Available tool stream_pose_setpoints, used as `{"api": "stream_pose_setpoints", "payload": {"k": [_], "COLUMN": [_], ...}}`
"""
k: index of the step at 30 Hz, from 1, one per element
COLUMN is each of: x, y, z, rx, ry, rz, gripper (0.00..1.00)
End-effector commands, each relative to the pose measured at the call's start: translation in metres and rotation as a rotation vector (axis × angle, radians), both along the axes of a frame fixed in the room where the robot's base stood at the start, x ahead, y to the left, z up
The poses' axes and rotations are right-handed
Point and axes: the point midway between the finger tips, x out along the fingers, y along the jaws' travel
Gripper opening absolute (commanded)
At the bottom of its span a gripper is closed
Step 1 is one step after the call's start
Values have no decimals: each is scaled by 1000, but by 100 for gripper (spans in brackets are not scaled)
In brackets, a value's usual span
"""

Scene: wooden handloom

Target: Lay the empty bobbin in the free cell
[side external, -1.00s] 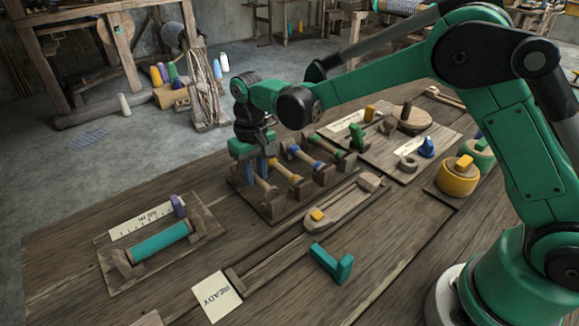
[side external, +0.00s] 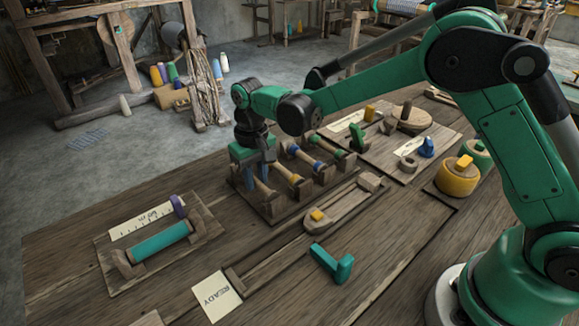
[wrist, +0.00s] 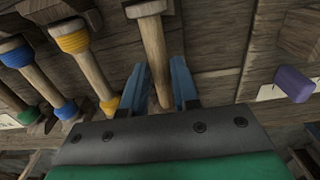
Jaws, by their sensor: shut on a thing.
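The empty bobbin (wrist: 152,45), a bare wooden spool, lies between the two blue fingers of my gripper (wrist: 160,86) in the wrist view. In the side external view my gripper (side external: 257,178) is low over the left end of the wooden bobbin rack (side external: 272,214), shut on the empty bobbin (side external: 266,189). The bobbin is at the leftmost cell, beside the yellow-wound bobbin (side external: 286,172). Whether it rests fully on the cell's supports is hard to tell. The fingers partly hide the cell.
A blue-wound bobbin (side external: 304,158) and a green-wound bobbin (side external: 325,145) fill cells farther right. A teal roll (side external: 160,241) lies on a stand at left, beside a purple peg (side external: 178,206). A shuttle (side external: 335,211) and a teal angled piece (side external: 331,263) lie in front.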

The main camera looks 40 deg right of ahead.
Motion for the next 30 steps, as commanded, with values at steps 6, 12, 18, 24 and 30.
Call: {"api": "stream_pose_setpoints", "payload": {"k": [6, 12, 18, 24, 30], "x": [0, 0, 0, 0, 0], "y": [0, 0, 0, 0, 0], "z": [-3, -4, -4, -4, -4], "rx": [0, 0, 0, 0, 0], "ry": [0, 0, 0, 0, 0], "rz": [0, 0, 0, 0, 0], "gripper": [0, 0, 62, 62, 88]}}
